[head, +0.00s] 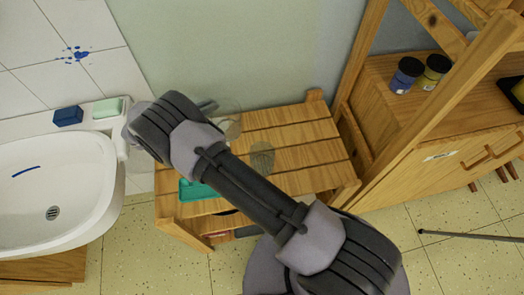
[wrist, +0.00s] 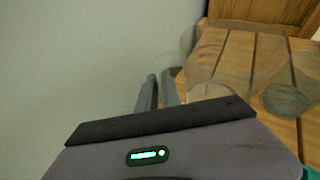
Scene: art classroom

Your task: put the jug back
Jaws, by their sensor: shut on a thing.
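The jug (head: 229,104) is clear and hard to make out against the wall and slats in the head view. In the wrist view the clear jug (wrist: 222,62) lies just right of the fingertips, with slats showing through it. My gripper (head: 207,106) is over the back left of the slatted wooden bench (head: 300,132). In the wrist view my gripper (wrist: 158,88) is shut on the jug, at its left side; the grip itself is barely visible. I cannot tell whether the jug touches the bench.
A greyish oval (head: 262,158) shows on the bench, perhaps a clear vessel or a mark. A teal tray (head: 196,190) lies at the bench's front left. A sink (head: 60,190) stands left. A wooden shelf unit with paint jars (head: 405,75) stands right.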

